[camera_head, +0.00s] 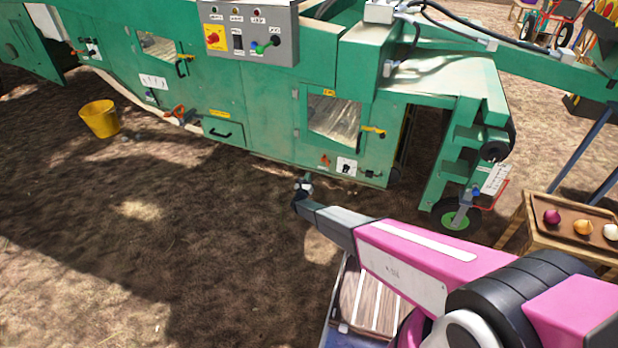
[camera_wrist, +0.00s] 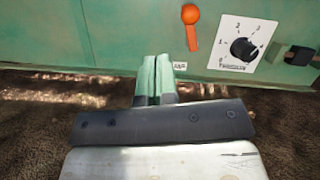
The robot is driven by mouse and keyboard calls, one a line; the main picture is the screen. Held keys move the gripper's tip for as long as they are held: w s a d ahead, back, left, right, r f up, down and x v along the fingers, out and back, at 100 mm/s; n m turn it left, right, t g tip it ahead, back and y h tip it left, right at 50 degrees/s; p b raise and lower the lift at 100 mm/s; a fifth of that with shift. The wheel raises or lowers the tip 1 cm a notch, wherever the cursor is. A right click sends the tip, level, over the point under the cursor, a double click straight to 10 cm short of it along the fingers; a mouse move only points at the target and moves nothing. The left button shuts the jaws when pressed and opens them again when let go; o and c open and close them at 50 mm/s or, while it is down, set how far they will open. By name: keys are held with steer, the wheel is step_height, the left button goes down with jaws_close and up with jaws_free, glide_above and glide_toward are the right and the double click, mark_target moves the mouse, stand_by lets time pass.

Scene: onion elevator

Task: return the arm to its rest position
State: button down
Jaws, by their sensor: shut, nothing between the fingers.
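My gripper (camera_wrist: 157,80) is shut, its two green-tipped fingers side by side with nothing between them. It points toward the lower edge of the green machine (camera_wrist: 85,25). An orange handle (camera_wrist: 191,28) and a black dial on a white numbered plate (camera_wrist: 243,46) are on the panel above and right of the fingers. In the head view, my pink arm reaches from the lower right toward the machine (camera_head: 250,110). The gripper end (camera_head: 301,188) is small there, low in front of the panel with the window. A gap to the panel shows, but contact is hard to judge.
A wooden crate (camera_head: 515,228) with onions stands at the right. The machine's wheel (camera_head: 456,217) is near it. A yellow bucket (camera_head: 100,118) stands at the left. Bare soil (camera_head: 140,240) at the left front is open.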

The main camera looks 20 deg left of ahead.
stand_by(0.3)
steer(key=d+r+n+g+y, duration=0.4)
steer(key=d+r+n+g, duration=0.3)
steer(key=d+r+n, duration=0.9)
steer(key=s+d+r+n+g, duration=0.3)
steer(key=s+d+r, duration=0.15)
steer(key=d, duration=0.45)
steer(key=s+d+r+n+g, duration=0.25)
steer(key=s+d+r, duration=0.2)
steer(key=d, duration=0.35)
steer(key=s+d+r+n+g+h, duration=0.1)
steer(key=s+d+r+n+g, duration=0.3)
steer(key=s+d, duration=0.8)
steer(key=s+d+r+n+g+h, duration=0.2)
steer(key=s+d+r+n+g, duration=0.3)
steer(key=s, duration=1.2)
steer(key=d+r+n, duration=0.3)
steer(key=d+r, duration=0.2)
steer(key=d, duration=0.1)
steer(key=shift+d+h, duration=0.3)
steer(key=shift+d, duration=0.05)
steer(key=shift+s+a, duration=0.1)
